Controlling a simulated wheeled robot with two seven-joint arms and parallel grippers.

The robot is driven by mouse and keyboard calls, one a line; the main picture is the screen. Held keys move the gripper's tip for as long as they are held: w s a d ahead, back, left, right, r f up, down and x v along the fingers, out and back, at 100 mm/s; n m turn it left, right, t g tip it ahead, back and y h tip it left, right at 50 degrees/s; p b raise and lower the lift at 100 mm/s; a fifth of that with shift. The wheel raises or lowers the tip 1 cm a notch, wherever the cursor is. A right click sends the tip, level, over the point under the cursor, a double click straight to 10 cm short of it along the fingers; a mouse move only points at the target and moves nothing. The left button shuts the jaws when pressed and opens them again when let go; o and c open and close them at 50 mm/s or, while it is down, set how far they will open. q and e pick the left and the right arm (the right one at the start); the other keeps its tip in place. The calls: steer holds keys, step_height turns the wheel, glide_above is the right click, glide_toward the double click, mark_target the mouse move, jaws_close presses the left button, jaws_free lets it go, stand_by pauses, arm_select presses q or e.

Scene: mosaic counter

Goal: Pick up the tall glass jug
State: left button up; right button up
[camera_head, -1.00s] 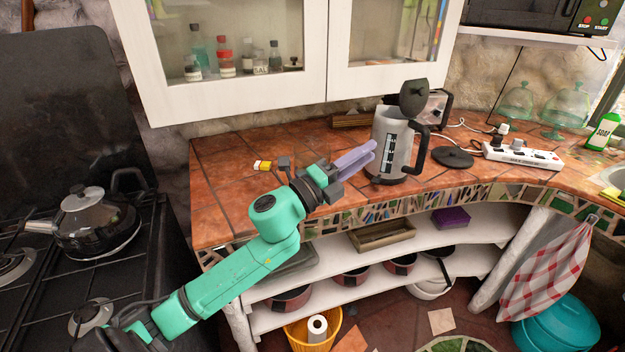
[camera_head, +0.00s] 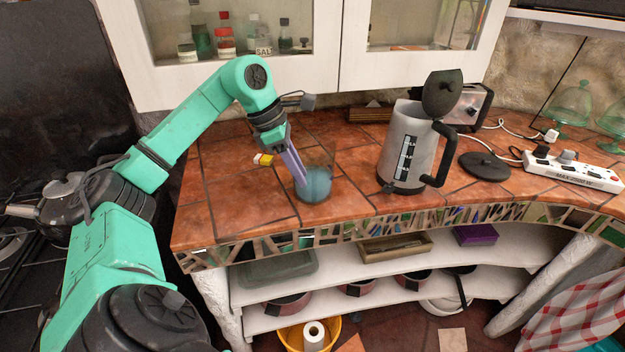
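The tall glass jug (camera_head: 318,184) stands upright on the tiled counter, left of the kettle. Its upper part is clear and hard to make out, and its lower part looks blue. My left gripper (camera_head: 300,182) points down at the jug's left side, its purple fingers overlapping the glass in the picture. The fingers are seen nearly edge-on and close together. I cannot tell whether they are inside, around or in front of the glass, or whether they touch it. My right gripper is not in view.
An electric kettle (camera_head: 405,150) with its lid up stands right of the jug. A small yellow and red item (camera_head: 262,159) lies left of it. Behind are a toaster (camera_head: 470,105) and wall cabinets (camera_head: 300,75). The counter's front left (camera_head: 225,215) is clear.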

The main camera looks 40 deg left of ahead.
mark_target(314, 203)
arm_select(q)
steer(key=x, duration=0.3)
steer(key=w+p+x, duration=0.1)
steer(key=x, duration=0.2)
steer(key=shift+d+r, duration=0.1)
steer(key=shift+d, duration=0.1)
steer(key=shift+f, duration=0.35)
jaws_close()
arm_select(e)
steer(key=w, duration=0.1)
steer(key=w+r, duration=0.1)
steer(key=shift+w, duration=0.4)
arm_select(q)
steer(key=shift+w, duration=0.15)
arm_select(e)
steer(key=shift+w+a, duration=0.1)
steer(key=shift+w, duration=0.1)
